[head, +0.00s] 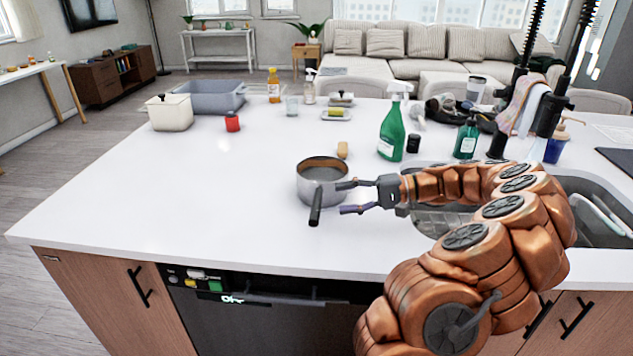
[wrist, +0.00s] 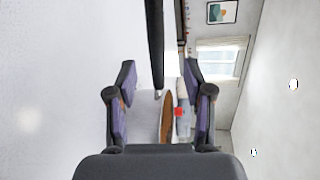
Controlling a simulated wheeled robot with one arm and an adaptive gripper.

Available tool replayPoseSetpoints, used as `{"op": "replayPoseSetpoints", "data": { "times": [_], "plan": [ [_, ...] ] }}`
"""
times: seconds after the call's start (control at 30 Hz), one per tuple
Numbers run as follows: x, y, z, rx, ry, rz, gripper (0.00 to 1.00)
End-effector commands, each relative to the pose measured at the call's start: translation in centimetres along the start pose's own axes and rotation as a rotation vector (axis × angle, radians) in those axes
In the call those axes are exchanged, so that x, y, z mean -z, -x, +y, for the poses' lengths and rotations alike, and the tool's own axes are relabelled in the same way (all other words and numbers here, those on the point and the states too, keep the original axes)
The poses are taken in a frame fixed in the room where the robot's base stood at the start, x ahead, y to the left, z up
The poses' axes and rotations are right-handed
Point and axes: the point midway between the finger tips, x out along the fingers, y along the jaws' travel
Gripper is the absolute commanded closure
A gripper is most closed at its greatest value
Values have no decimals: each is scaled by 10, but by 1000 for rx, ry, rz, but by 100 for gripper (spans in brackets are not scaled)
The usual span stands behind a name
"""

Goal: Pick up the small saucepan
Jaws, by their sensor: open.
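The small saucepan (head: 322,192) is a grey metal pot with a brownish inside, standing upright on the white island counter. Its black handle (head: 315,208) points toward the front edge. My gripper (head: 350,198) is open at the pan's right side, level with its wall and handle. One finger overlaps the pan's right wall in the head view; I cannot tell if it touches. In the wrist view my open gripper (wrist: 157,98) shows purple pads, with the pan's brown inside (wrist: 167,118) and the dark handle (wrist: 156,40) appearing between or beyond them.
A green spray bottle (head: 392,130) and a dark green bottle (head: 466,138) stand behind my arm. The sink (head: 590,230) is at the right.

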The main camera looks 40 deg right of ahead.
Motion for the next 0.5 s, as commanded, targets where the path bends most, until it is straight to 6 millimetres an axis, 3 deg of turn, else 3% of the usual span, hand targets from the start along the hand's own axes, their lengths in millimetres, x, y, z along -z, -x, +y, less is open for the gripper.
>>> {"op": "replayPoseSetpoints", "data": {
  "times": [0.1,0.5],
  "plan": [
    [3,2,2,9,-5,16,48],
    [6,-19,3,9,-7,30,48]
  ]
}}
